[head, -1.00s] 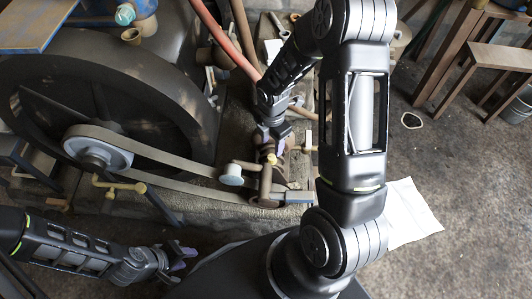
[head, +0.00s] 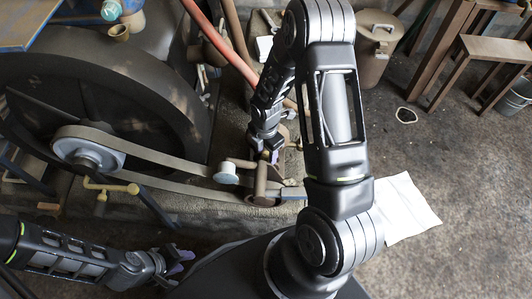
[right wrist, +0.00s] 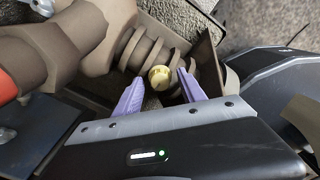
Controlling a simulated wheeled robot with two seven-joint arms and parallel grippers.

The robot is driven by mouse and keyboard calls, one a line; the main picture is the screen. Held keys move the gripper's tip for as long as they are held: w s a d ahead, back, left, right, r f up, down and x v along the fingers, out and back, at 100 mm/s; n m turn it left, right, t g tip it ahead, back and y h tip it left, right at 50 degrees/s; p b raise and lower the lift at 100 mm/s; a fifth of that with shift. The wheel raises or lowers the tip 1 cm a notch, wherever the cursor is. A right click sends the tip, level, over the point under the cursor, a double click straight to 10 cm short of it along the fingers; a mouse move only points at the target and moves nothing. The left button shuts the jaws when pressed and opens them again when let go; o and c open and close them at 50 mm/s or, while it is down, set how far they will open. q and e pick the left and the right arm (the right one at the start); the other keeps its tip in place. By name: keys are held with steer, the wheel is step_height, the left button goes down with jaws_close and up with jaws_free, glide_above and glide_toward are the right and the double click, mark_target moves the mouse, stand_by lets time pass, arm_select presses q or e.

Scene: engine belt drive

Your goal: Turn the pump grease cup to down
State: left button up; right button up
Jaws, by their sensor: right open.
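A small round brass cap (right wrist: 160,77), seemingly the pump grease cup, shows in the right wrist view beside a ribbed brown pump body (right wrist: 148,50). My right gripper (right wrist: 160,80) is open, its two purple fingers on either side of the cap with a visible gap to each. In the head view my right gripper (head: 272,156) is over the pump at the end of the belt, and the cap is hidden there. My left gripper (head: 177,264) is low on the left, away from the pump; its finger gap is unclear.
A large dark flywheel (head: 130,75) and a belt (head: 165,182) lie left of the pump. A pale-topped cup (head: 226,173) stands close beside my right gripper. A white sheet (head: 405,208) lies on the open floor at right.

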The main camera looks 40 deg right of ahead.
steer(key=shift+f, duration=0.1)
jaws_close()
stand_by(0.5)
